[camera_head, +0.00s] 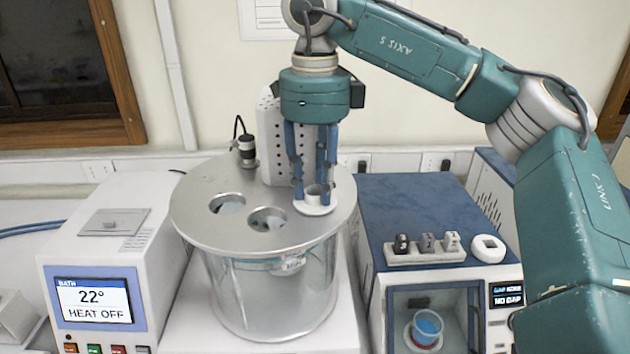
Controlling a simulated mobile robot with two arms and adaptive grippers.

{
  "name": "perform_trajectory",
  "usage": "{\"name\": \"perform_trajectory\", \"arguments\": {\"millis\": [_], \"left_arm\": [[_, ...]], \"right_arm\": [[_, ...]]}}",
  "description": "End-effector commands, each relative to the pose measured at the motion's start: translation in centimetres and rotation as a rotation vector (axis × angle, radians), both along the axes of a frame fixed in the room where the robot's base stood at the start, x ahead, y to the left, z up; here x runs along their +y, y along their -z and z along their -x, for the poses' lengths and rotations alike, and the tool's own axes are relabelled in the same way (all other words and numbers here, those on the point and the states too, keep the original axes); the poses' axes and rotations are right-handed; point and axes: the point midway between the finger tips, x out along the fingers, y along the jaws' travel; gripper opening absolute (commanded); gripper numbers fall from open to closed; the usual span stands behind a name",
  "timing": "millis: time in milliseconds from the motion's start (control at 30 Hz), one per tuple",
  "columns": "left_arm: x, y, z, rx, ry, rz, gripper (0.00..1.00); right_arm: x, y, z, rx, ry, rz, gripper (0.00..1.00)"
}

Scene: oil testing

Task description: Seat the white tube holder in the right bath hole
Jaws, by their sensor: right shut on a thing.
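The white tube holder (315,209) is a short cup with a wide round flange. It is at the right side of the round metal bath lid (200,180). My right gripper (312,192) points straight down and is shut on its upper part. The flange is at or just above the lid; I cannot tell whether it touches. Any opening under the holder is hidden. Two open round holes show in the lid, a left one (228,203) and one at its front middle (267,219). My left gripper is not in view.
A perforated white housing (270,135) and a small black-capped fitting (247,150) stand at the lid's back. A bath controller (92,300) reads 22°, HEAT OFF. A blue-topped machine (410,200) at right bears a small rack (425,250) and a white ring-like cap (488,248); its chamber holds a blue cup (427,325).

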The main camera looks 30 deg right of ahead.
Motion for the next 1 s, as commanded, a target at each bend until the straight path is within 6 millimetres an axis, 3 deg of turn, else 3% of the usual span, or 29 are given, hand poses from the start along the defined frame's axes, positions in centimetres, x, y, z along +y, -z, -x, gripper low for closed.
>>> {"name": "perform_trajectory", "arguments": {"millis": [100,133,167,533,1000], "left_arm": [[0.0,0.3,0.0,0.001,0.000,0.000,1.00],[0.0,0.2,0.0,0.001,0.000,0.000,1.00],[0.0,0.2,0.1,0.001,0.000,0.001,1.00],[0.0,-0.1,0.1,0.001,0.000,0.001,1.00],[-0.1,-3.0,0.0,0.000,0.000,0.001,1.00]], "right_arm": [[0.0,0.3,0.0,0.000,0.000,0.000,0.03],[0.0,0.3,0.0,-0.001,0.000,-0.001,0.31],[0.0,0.2,0.0,-0.001,0.000,-0.001,0.37],[0.0,0.0,0.0,0.000,0.000,0.000,0.37],[0.0,-3.7,0.0,0.000,0.000,0.000,0.37]]}}
